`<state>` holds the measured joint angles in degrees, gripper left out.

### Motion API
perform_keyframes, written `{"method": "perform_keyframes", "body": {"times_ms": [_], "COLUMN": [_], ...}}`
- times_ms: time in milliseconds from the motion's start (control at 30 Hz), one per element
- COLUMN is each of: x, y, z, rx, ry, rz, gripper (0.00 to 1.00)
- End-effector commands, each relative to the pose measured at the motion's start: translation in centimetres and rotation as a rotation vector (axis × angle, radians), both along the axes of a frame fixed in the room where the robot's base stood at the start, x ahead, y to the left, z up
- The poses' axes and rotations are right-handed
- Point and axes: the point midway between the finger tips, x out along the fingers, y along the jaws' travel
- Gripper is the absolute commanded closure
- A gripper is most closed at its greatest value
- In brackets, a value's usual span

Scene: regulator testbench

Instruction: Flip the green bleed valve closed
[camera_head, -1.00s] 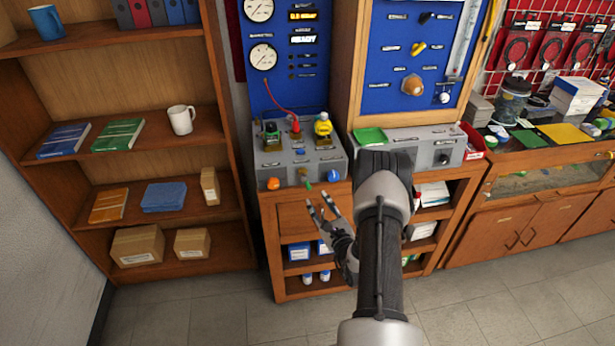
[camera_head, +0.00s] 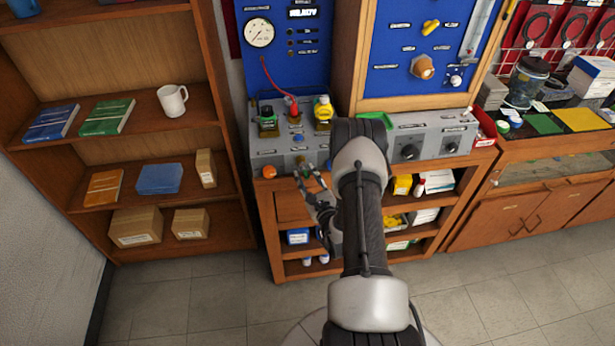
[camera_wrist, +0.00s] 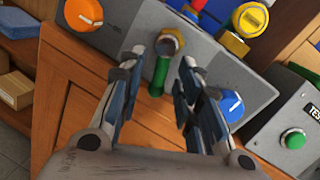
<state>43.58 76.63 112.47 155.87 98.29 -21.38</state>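The green bleed valve (camera_wrist: 159,75) shows in the wrist view as a green lever hanging down from a brass fitting (camera_wrist: 167,42) on the front of the grey bench unit. My gripper (camera_wrist: 161,60) is open, with one finger on each side of the lever in the picture. I see no clear contact, and the depth between fingertips and lever is hard to judge. In the head view my gripper (camera_head: 308,170) is at the front face of the grey unit (camera_head: 262,142), and I cannot make out the lever there.
An orange knob (camera_wrist: 83,12) lies left of the valve. A blue knob (camera_wrist: 231,105) is close to the right finger, and a yellow knob (camera_wrist: 250,18) is above it. A grey box with a green button (camera_wrist: 294,139) stands at right. Wooden shelves (camera_head: 228,185) are at left.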

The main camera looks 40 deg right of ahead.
Motion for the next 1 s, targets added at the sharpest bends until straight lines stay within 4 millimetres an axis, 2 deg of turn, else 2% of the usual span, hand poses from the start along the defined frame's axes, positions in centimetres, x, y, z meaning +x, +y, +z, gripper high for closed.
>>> {"method": "perform_keyframes", "body": {"times_ms": [433,667,1000], "x": [0.02,0.05,0.56], "y": [-0.01,0.03,0.81], "z": [0.02,-0.05,-0.45], "rx": [0.000,0.008,0.249], "ry": [-0.001,-0.006,-0.155], "rz": [0.000,0.001,0.002], "gripper": [1.00,1.00,1.00]}}
